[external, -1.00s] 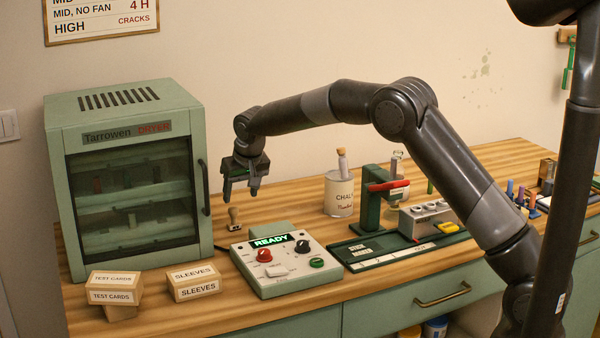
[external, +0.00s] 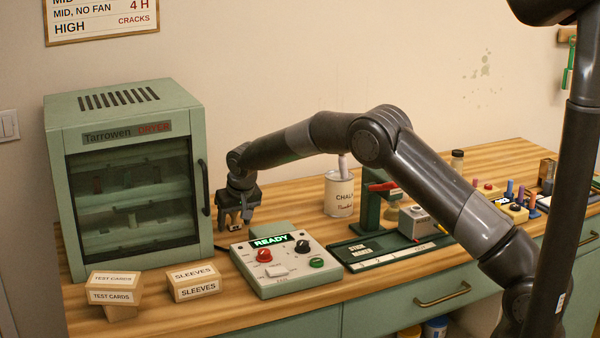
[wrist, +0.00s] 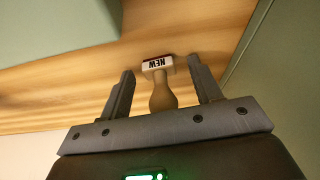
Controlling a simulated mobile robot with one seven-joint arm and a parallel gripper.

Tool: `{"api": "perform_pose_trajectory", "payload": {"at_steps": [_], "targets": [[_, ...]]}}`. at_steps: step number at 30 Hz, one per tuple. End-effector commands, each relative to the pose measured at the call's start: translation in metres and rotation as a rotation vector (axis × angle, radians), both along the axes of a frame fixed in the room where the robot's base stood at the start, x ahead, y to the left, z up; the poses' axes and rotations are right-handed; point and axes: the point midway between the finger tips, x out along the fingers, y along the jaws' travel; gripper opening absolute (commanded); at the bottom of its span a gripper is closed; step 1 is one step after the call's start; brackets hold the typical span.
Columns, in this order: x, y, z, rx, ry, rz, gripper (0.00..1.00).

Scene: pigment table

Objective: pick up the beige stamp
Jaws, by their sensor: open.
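The beige stamp (wrist: 162,98) shows in the wrist view, with a rounded beige handle and a pale block labelled NEW. My gripper (wrist: 160,68) is open, with one finger on each side of the stamp. A gap shows between the handle and each finger, so they are apart. In the external view my gripper (external: 235,226) is low over the table between the dryer and the control box, and it hides most of the stamp.
The green dryer (external: 122,90) stands close on the left. The control box (external: 285,277) with a READY display is just right and in front. Boxes of sleeves (external: 193,282) and test cards (external: 112,290) lie in front. A chalk can (external: 339,195) stands to the right.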

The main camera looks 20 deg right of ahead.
Motion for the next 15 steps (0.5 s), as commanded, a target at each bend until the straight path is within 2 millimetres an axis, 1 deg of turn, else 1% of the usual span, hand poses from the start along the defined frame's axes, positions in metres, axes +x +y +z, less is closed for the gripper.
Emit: {"api": "perform_pose_trajectory", "payload": {"at_steps": [2, 15], "targets": [[-0.0001, 0.0000, 0.0003, 0.000, 0.000, 0.000, 0.57], [-0.0002, 0.0000, 0.0005, 0.000, 0.000, 0.000, 0.21]]}}
